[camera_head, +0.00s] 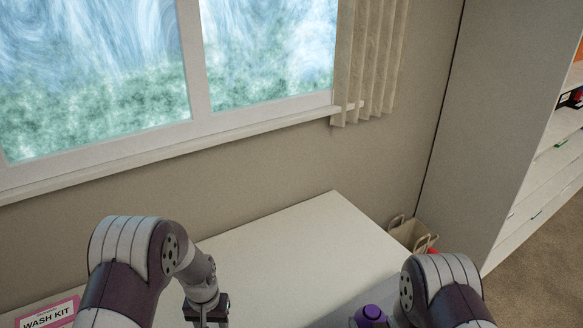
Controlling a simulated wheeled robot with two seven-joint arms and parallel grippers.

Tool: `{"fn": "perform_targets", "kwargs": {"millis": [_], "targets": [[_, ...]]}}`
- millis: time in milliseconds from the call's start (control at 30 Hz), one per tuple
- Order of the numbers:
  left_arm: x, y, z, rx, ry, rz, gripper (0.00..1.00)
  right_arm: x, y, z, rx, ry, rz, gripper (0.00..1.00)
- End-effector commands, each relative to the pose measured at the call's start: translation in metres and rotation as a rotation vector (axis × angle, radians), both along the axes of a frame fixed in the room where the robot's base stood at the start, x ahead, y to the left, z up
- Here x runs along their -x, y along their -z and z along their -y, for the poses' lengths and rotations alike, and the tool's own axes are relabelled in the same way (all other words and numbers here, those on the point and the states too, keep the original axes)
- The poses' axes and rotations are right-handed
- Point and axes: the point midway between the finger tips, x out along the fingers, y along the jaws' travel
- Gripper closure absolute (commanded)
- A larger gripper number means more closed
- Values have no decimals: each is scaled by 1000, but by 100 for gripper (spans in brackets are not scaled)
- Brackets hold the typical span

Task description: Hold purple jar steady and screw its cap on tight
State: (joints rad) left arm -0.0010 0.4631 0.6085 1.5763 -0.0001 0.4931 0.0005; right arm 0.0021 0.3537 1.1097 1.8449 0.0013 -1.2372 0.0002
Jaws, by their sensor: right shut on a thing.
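A purple rounded thing (372,313), which looks like the top of the purple jar, shows at the bottom edge of the view. The rest of it is cut off, and I cannot tell its cap from its body. My right gripper is just beside it at the lower edge, shut on it, with its fingers mostly out of view. My left gripper (207,312) points down over the white table (290,245), well to the left of the purple thing. Its fingertips are cut off by the bottom edge, so its opening cannot be told.
A pink-edged "WASH KIT" sign (47,316) is at the lower left. A beige bag (408,232) stands past the table's right edge, near a tall grey cabinet (490,120) and white shelves. A window is behind. The visible middle of the table is clear.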

Motion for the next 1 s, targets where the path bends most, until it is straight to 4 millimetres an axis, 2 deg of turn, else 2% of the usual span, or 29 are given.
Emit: {"fn": "perform_targets", "kwargs": {"millis": [333, 467, 567, 800, 1000], "targets": [[0, 0, 0, 0, 0, 0, 78, 0, 0, -1, 0, -4, 1, 79], [0, 0, 0, 0, 0, 0, 78, 1, 0, -13, 1, -57, 0, 79], [0, 0, 0, 0, 0, 0, 78, 4, 0, -34, 0, -158, 0, 79], [0, 0, 0, 0, 0, 0, 78, 12, -1, -101, 0, -477, 2, 79], [0, 0, 0, 0, 0, 0, 78, 16, -1, -138, 0, -651, 2, 79]]}}
